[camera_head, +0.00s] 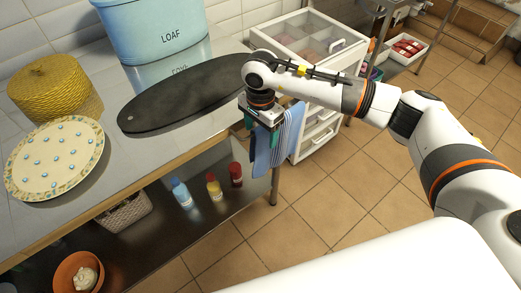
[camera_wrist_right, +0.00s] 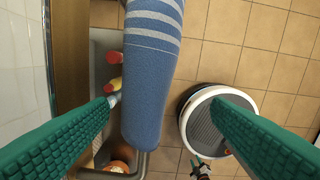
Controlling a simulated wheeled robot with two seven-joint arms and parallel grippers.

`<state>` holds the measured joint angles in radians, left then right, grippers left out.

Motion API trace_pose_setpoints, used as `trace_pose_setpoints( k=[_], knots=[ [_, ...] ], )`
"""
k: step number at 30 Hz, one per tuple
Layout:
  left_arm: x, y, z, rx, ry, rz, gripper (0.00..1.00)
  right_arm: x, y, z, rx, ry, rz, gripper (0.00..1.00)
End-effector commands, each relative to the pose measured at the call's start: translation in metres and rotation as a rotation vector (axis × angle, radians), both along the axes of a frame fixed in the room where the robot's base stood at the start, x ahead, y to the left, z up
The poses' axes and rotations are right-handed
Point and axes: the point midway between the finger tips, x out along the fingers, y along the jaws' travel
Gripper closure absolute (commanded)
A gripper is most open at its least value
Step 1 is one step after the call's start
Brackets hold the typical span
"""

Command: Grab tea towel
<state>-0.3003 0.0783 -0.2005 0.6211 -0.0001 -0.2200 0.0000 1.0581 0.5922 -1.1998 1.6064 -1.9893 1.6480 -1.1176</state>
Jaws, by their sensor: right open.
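The tea towel (camera_head: 268,150) is blue with pale stripes. It hangs at the right end of the metal table, beside the white drawer unit. In the right wrist view the towel (camera_wrist_right: 148,85) hangs between my two green fingers, with a gap on each side. My right gripper (camera_head: 262,122) is at the towel's upper part in the head view and partly covers it. Its fingers stand wide apart in the wrist view (camera_wrist_right: 164,105) and are not closed on the cloth. The towel's top edge is out of the wrist view. My left gripper is not in the head view.
On the table (camera_head: 182,143) are a dark oval board (camera_head: 175,100), a blue LOAF bin (camera_head: 160,30), a patterned plate (camera_head: 55,160) and a yellow woven basket (camera_head: 50,85). Several bottles (camera_head: 213,187) stand on the lower shelf. A white drawer unit (camera_head: 318,140) stands behind the towel. Tiled floor lies right.

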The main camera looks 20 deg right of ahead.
Motion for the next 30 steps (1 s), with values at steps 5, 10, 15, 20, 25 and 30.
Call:
trace_pose_setpoints(
  k=[5,10,15,20,25,30],
  knots=[
    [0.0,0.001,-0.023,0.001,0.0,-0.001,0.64,0.0,0.001,-0.033,0.002,-0.001,0.001,0.27],
    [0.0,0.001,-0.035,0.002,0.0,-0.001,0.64,0.0,0.001,-0.047,0.001,0.0,0.001,0.27],
    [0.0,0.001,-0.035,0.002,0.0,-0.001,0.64,0.0,0.0,-0.048,0.001,0.0,0.0,0.27],
    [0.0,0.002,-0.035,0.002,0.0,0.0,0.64,0.0,0.0,-0.047,0.001,0.0,0.0,0.27],
    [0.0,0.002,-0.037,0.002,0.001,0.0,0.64,0.0,0.0,-0.049,0.001,0.0,0.0,0.27],
    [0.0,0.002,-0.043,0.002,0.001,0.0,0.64,0.0,0.0,-0.056,0.001,0.0,0.0,0.27]
  ],
)
